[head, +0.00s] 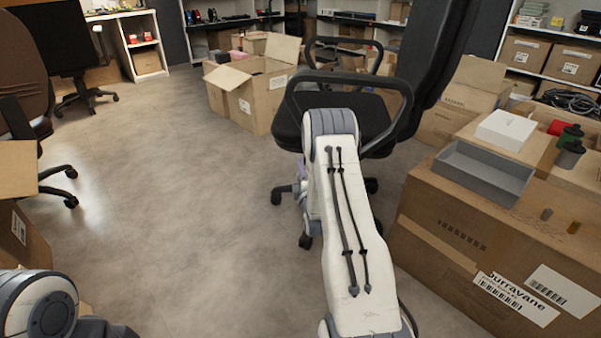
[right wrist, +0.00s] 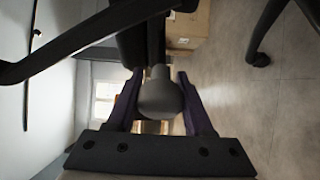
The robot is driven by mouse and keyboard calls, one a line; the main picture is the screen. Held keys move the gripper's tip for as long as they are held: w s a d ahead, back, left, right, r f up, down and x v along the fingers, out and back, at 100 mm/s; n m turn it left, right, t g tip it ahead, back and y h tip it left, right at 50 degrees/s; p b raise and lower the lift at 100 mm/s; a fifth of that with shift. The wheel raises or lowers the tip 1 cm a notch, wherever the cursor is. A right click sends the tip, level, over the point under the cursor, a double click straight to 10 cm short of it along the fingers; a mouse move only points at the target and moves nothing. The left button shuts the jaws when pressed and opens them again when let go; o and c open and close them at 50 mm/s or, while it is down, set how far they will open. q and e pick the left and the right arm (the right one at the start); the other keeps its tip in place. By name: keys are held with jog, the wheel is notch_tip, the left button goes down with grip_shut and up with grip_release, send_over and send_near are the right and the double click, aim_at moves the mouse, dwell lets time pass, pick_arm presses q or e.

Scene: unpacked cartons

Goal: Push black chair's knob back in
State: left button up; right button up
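The black chair (head: 355,108) stands upright in the middle of the head view, with its backrest to the right and armrests above the seat. Its rounded grey knob (right wrist: 160,95) shows in the right wrist view, at the end of a dark rod under the chair. My right gripper (right wrist: 160,73) is open, with its dark purple fingers on either side of the knob and narrow gaps showing. In the head view my right arm hides the knob and most of that gripper. My left gripper is out of view.
An open carton (head: 255,95) stands behind the chair. A large carton (head: 450,225) with a grey tray (head: 483,172) on it stands close on the right. A brown chair (head: 25,75) is at the far left. The floor (head: 185,180) between is clear.

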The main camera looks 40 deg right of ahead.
grip_shut()
jog(key=w+d+b, duration=0.1)
jog(key=w+d, duration=0.2)
jog(key=shift+w, duration=0.1)
jog(key=o, duration=1.1)
grip_release()
jog(key=shift+d, duration=0.15)
